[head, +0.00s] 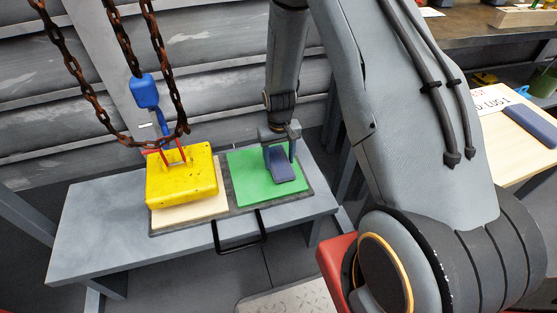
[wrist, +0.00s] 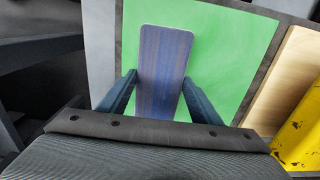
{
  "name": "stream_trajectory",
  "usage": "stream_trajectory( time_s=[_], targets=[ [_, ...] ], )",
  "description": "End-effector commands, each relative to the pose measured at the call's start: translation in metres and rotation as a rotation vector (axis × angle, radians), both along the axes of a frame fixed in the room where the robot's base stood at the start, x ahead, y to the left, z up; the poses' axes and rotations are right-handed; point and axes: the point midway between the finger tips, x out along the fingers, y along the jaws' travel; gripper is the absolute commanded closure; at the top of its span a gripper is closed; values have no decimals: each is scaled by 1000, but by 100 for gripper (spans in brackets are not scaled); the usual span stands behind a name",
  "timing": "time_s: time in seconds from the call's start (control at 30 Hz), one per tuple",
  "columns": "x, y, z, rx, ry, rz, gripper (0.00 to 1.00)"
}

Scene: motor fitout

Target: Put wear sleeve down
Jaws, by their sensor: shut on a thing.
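The wear sleeve looks like a dark blue, flat, rounded slab (head: 285,167) in the head view. In the wrist view it shows as a blue-purple striped piece (wrist: 164,62) between the two fingers. My gripper (head: 280,152) is shut on it, with a finger on each side in the wrist view (wrist: 160,92). The sleeve is over the green panel (head: 248,188) on the right half of a dark tray. I cannot tell whether it touches the panel. The sleeve's near end is hidden behind my gripper in the wrist view.
A yellow block (head: 182,188) sits on the tray's pale wooden panel (head: 190,217), left of the green one. Rusty chains (head: 128,45) and a blue hook block (head: 145,91) hang above it. The grey bench (head: 92,225) is clear at left. A black handle (head: 240,243) projects at the front.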

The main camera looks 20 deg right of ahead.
Motion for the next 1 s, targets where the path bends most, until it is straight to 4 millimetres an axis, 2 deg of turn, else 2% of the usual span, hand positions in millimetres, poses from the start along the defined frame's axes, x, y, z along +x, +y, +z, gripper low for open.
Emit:
stream_trajectory(
  time_s=[0.07, 0.4, 0.43, 0.53, 0.83, 1.0],
  targets=[
    [0, 0, -6, 0, -1, 0, 66],
    [0, 0, -9, 0, -1, 0, 66],
    [0, 0, -8, 0, -1, 0, 39],
    [0, 0, -8, 0, -1, 0, 23],
    [0, 0, -7, 0, -1, 0, 23],
    [1, 0, 9, 0, -3, 0, 23]
  ],
)
